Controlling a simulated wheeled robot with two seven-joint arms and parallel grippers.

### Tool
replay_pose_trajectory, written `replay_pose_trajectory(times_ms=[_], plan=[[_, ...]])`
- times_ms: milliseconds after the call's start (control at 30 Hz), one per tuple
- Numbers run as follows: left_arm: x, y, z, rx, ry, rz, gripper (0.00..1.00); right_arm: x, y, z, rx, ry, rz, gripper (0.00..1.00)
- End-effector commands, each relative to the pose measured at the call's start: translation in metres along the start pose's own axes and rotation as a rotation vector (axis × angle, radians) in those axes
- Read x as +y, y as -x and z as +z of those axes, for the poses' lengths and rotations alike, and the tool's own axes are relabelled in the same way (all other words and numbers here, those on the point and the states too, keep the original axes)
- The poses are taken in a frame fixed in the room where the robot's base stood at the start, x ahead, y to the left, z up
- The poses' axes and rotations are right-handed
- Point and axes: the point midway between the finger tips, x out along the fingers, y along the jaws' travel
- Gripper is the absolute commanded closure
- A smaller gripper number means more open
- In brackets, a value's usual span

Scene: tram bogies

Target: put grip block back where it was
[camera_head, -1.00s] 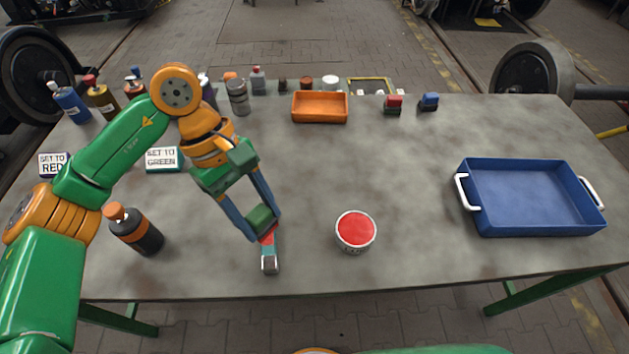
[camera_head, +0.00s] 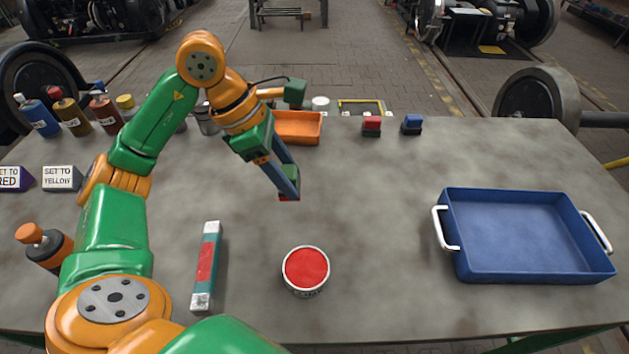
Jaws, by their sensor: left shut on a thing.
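My left gripper (camera_head: 288,194) is shut on the grip block (camera_head: 289,174), a small green block with red at its underside, partly hidden between the fingers. It is over the middle of the table, in front of the orange tray; whether the block touches the table I cannot tell. A red-capped block (camera_head: 371,123) and a blue-capped block (camera_head: 412,122) stand at the back edge, right of the tray. A teal bar (camera_head: 205,275) with a red middle and grey ends lies at the front. A tin of red paint (camera_head: 306,268) stands to its right. My right gripper is not in view.
The orange tray (camera_head: 300,128) is at the back, partly behind my arm. A blue tray (camera_head: 525,235) with white handles is at the right. Several bottles (camera_head: 40,117) and signs (camera_head: 62,178) stand at the left. The table between the gripper and the blue tray is clear.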

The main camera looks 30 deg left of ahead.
Motion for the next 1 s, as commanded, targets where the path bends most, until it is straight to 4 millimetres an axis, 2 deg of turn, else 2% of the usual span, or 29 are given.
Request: replay_pose_trajectory(times_ms=[67,200,400,500,600,933,967,1000], plan=[[0.024,-0.006,0.003,-0.002,0.007,-0.008,0.98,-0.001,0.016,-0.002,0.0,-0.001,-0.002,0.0],[0.056,-0.043,-0.008,0.0,0.004,-0.007,0.98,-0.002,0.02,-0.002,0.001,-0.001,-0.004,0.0],[0.079,-0.072,-0.016,0.0,0.0,-0.004,0.98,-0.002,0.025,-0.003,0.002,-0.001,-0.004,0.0],[0.078,-0.089,-0.024,0.004,-0.002,-0.007,0.98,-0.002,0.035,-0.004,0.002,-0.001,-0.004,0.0],[0.079,-0.099,-0.029,0.002,-0.004,-0.001,0.98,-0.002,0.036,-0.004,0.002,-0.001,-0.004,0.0],[0.079,-0.105,-0.031,0.001,-0.005,0.001,0.98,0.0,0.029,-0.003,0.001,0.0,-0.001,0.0],[0.079,-0.105,-0.031,0.001,-0.005,0.001,0.43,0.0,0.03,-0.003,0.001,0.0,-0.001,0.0],[0.079,-0.104,-0.03,0.001,-0.005,0.0,0.32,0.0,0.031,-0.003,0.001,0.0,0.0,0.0]])
